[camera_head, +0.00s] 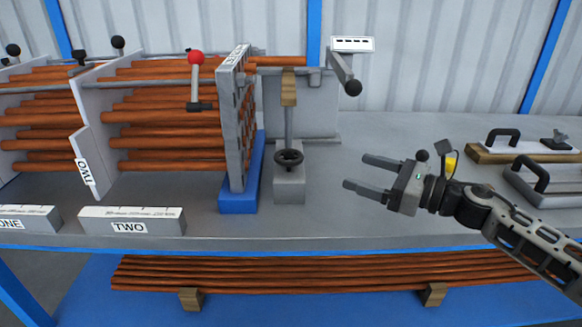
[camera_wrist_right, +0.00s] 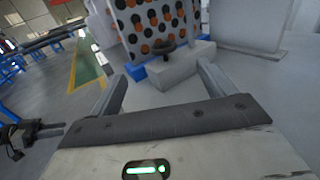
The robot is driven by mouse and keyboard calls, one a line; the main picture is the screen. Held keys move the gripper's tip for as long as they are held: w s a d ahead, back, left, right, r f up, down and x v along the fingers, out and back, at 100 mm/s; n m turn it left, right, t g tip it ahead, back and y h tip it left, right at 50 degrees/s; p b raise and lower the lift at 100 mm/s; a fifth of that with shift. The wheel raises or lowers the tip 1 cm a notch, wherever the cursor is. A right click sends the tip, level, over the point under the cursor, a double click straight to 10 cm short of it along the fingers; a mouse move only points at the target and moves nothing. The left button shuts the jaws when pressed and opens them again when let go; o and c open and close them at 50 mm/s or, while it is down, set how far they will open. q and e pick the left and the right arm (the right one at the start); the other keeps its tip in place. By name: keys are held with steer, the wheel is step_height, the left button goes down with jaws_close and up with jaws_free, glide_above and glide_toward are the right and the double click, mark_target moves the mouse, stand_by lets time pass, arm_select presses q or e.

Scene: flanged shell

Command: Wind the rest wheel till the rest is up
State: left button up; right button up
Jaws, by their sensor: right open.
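The rest wheel (camera_head: 289,157) is a small dark handwheel on a grey block (camera_head: 290,186) near the middle of the bench. A grey post rises behind it to a wooden rest (camera_head: 289,87), close below the end of a copper-coloured tube. My right gripper (camera_head: 362,172) is open and empty, to the right of the wheel and apart from it. In the right wrist view the wheel (camera_wrist_right: 165,51) shows ahead, between and beyond the open fingers (camera_wrist_right: 160,92). My left gripper is not in view.
A grey perforated plate (camera_head: 237,120) on a blue base (camera_head: 240,186) stands just left of the wheel. Tubes fill the left. A crank (camera_head: 345,75) sticks out behind. Handled plates (camera_head: 525,146) lie at right. The bench between gripper and wheel is clear.

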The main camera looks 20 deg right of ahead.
steer(key=shift+w+f+b, duration=0.25)
steer(key=shift+f+b, duration=0.3)
steer(key=shift+f, duration=0.5)
steer(key=p, duration=0.2)
glide_toward(302, 160)
steer(key=x, duration=1)
steer(key=shift+w+a, duration=0.25)
steer(key=shift+w, duration=0.05)
steer(key=shift+w+a, duration=0.35)
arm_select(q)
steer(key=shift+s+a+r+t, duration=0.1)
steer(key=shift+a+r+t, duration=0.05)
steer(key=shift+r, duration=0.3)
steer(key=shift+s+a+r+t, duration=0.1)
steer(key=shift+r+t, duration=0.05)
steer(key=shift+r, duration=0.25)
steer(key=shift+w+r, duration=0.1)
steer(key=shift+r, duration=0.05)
arm_select(e)
steer(key=c, duration=1)
